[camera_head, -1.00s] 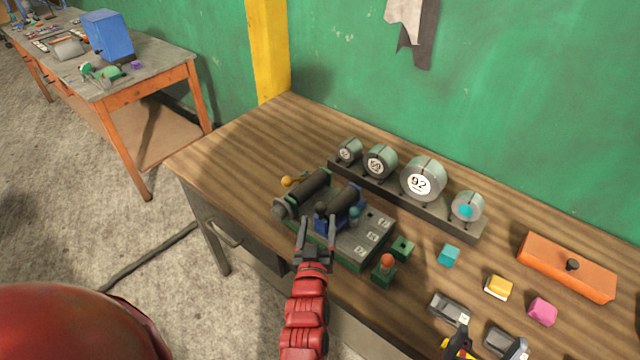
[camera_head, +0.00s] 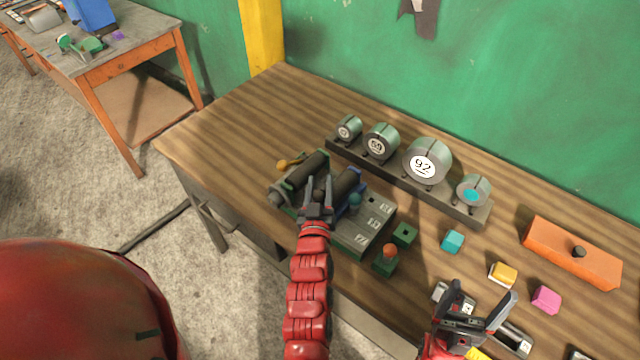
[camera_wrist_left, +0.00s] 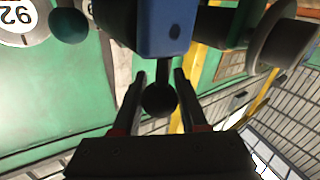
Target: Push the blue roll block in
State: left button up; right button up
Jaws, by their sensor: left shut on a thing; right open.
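The blue roll block (camera_head: 345,208) sits on a small green machine (camera_head: 350,240) on the wooden bench. It carries a dark roller (camera_head: 346,181) beside a second dark roller (camera_head: 311,168), with a narrow gap between them. My left gripper (camera_head: 318,183) is at the block's near side and partly hides it. In the left wrist view, the blue block (camera_wrist_left: 165,25) has a round black knob (camera_wrist_left: 159,99), with my left gripper's fingers (camera_wrist_left: 161,80) on either side of it. My right gripper (camera_head: 481,294) is open and empty at the lower right.
A rack of round gauges (camera_head: 425,162) stands behind the machine. A small green block with an orange knob (camera_head: 387,258) is to its right. Cyan (camera_head: 453,241), yellow (camera_head: 502,273) and pink (camera_head: 546,299) blocks and an orange box (camera_head: 570,253) lie further right. The bench's left end is clear.

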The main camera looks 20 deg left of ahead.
pick_arm(q)
jog(key=shift+d, duration=0.1)
grip_shut()
dwell(0.8)
